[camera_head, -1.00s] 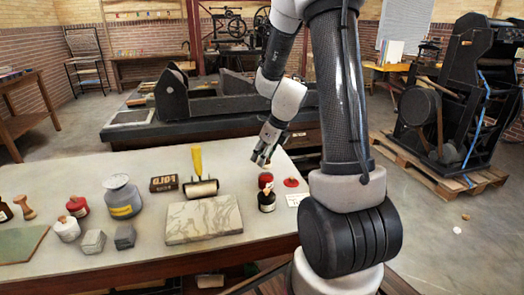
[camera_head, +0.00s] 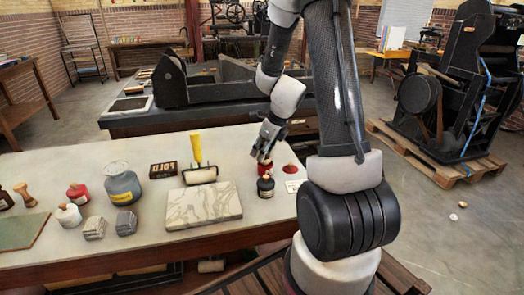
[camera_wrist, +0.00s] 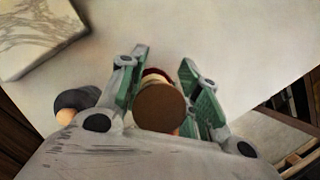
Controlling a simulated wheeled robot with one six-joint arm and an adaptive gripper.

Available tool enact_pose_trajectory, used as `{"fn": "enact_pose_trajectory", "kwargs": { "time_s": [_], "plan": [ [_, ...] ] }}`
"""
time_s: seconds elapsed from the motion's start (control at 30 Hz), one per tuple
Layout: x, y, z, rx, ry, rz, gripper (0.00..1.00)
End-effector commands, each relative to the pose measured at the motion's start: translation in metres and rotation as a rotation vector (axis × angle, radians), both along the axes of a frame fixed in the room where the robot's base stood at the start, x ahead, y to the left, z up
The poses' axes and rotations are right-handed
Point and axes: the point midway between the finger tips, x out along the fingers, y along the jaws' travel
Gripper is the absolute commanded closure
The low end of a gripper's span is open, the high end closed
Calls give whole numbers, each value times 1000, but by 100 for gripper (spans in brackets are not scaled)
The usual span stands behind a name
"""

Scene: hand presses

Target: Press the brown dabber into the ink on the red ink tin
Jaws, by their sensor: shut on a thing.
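My gripper (camera_head: 263,157) points down over the right part of the table. In the wrist view its green-padded fingers (camera_wrist: 160,92) are shut on the brown dabber (camera_wrist: 160,106), seen end-on as a brown disc. A pale part and a red edge (camera_wrist: 155,72) show just behind it. In the head view a red labelled container (camera_head: 265,168) is right under the fingertips; I cannot tell whether they touch. A flat red disc, likely the red ink tin (camera_head: 290,168), lies just right of it. The dabber's lower end is hidden.
A marble slab (camera_head: 204,205), a yellow-handled roller (camera_head: 200,172) and a grey jar (camera_head: 122,186) stand to the left.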

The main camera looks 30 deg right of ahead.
Motion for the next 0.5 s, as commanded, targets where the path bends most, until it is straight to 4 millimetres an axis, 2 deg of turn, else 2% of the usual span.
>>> {"fn": "enact_pose_trajectory", "kwargs": {
  "time_s": [0.5],
  "plan": [
    [0,0,-4,1,-1,-1,91]
  ]
}}
